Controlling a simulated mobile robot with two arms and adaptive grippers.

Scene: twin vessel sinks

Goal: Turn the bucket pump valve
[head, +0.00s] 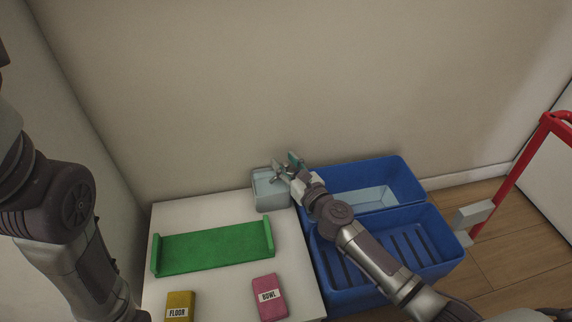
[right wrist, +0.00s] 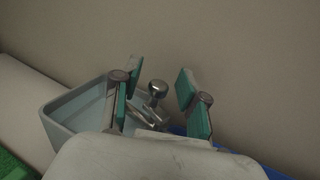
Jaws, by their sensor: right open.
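A small pale grey-blue bucket (head: 262,196) stands at the back right corner of the white counter; its rim also shows in the right wrist view (right wrist: 62,118). A shiny metal valve knob (right wrist: 156,91) rises beside the bucket's inner edge in the right wrist view. My right gripper (head: 286,164) is open at the bucket in the head view. In the right wrist view its two green-padded fingers (right wrist: 160,84) stand on either side of the knob, with visible gaps. The lower valve parts are partly hidden by my gripper. My left arm shows at the left; its gripper is out of view.
A green tray (head: 215,247), a yellow FLOOR sponge (head: 180,302) and a pink BOWL sponge (head: 270,307) lie on the white counter (head: 215,298). A blue two-part basin (head: 440,222) stands to its right. A red frame (head: 506,190) stands farther right. The wall is close behind.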

